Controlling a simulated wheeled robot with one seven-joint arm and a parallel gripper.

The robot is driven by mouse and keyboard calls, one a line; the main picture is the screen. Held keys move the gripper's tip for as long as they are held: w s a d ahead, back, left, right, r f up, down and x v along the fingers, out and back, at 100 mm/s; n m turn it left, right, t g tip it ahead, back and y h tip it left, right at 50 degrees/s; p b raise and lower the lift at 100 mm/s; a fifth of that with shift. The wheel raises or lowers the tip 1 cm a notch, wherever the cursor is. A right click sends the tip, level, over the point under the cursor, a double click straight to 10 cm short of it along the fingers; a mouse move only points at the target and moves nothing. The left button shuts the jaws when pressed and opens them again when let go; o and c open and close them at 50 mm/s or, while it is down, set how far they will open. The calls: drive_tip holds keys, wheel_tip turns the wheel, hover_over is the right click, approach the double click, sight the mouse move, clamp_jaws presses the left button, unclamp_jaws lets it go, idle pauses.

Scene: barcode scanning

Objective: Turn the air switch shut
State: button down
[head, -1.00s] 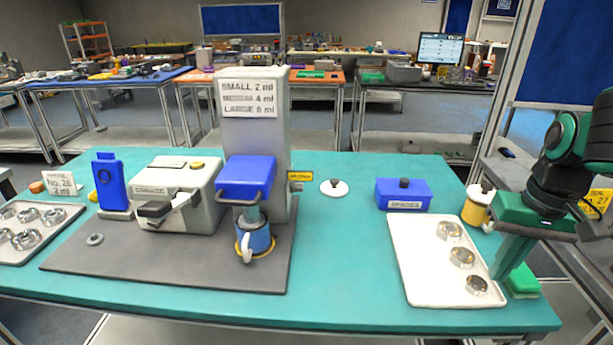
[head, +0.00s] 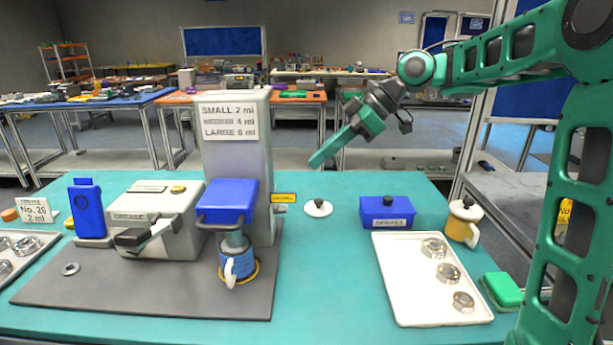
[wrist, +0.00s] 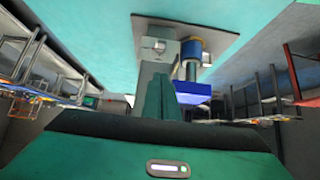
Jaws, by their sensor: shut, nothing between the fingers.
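A tall grey machine column (head: 236,160) stands on a dark mat, with a blue head on its front. A small yellow label (head: 284,198) sticks out on its right side, with a small metal fitting (head: 281,208) just below it. The fitting may be the air switch; its position is too small to tell. My gripper (head: 316,161) is shut and empty, in the air to the right of the column and above the label. In the wrist view my closed green fingers (wrist: 160,98) point toward the machine, whose blue head (wrist: 192,93) shows beside them.
A grey box with a black lever (head: 155,222) and a blue holder (head: 87,208) stand left. A white lid (head: 318,208), blue box (head: 387,212), yellow mug (head: 462,222), white tray (head: 400,300) and green block (head: 503,291) are right. The table's back right is clear.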

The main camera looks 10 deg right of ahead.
hover_over(279, 208)
drive_tip(key=d, duration=0.3)
wheel_tip(279, 208, down, 7)
drive_tip(key=f, duration=0.2)
drive_tip(key=shift+s+d+f, duration=0.2)
drive_tip(key=shift+s+f, duration=0.1)
drive_tip(key=shift+f, duration=0.45)
drive_tip(key=shift+r, duration=0.1)
drive_tip(key=shift+a, duration=0.1)
